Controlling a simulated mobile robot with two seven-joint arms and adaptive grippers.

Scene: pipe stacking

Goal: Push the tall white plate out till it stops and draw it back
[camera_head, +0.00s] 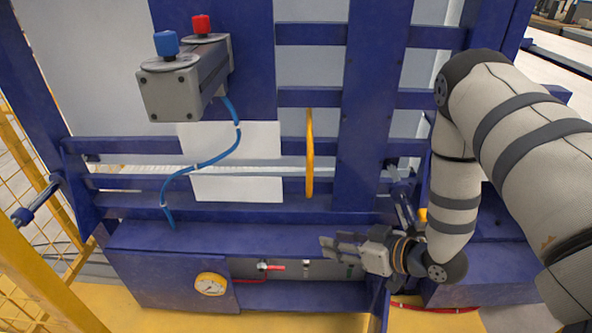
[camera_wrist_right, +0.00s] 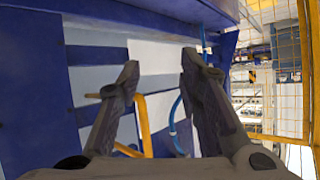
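A white plate (camera_head: 258,165) stands upright within the blue frame, behind the blue hose and left of a yellow vertical handle (camera_head: 310,152). White surface that looks like the same plate (camera_wrist_right: 160,57) shows between my fingers in the right wrist view, with the yellow handle (camera_wrist_right: 144,122) below it. My right gripper (camera_head: 328,246) points left, low in front of the frame, below the handle and apart from the plate. Its fingers (camera_wrist_right: 158,75) are spread with nothing gripped between them. My left gripper is in neither view.
A grey box (camera_head: 170,92) with a blue and a red button juts out at upper left. A blue hose (camera_head: 203,163) hangs from it across the plate. Yellow fencing stands left.

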